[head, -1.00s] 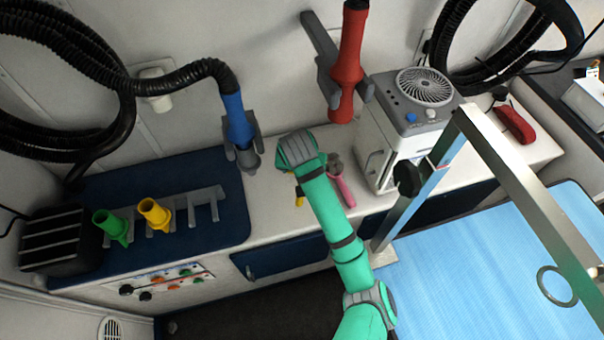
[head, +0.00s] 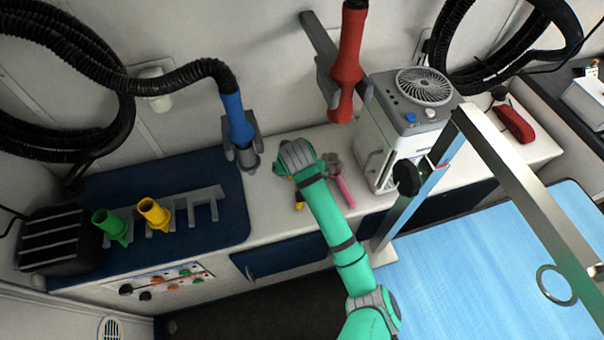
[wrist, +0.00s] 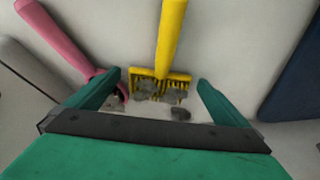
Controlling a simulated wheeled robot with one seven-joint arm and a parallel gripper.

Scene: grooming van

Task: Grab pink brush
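The pink brush (head: 346,190) lies on the white counter, just right of my forearm in the head view. In the wrist view its pink handle (wrist: 62,38) runs from the upper left to beside my left finger; its head is partly hidden by that finger. A yellow rake-like tool (wrist: 170,42) lies between my fingers, with grey tufts around its teeth. Its yellow handle also shows in the head view (head: 299,199). My gripper (wrist: 159,78) is open above the yellow tool, its fingers apart and holding nothing. The pink handle is outside the finger gap, to the left.
A white machine with a fan top (head: 420,95) stands right of the brush. A red dryer (head: 347,70) and a blue dryer (head: 236,120) hang on the wall behind. A metal frame (head: 520,170) and blue table (head: 470,280) are at the right.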

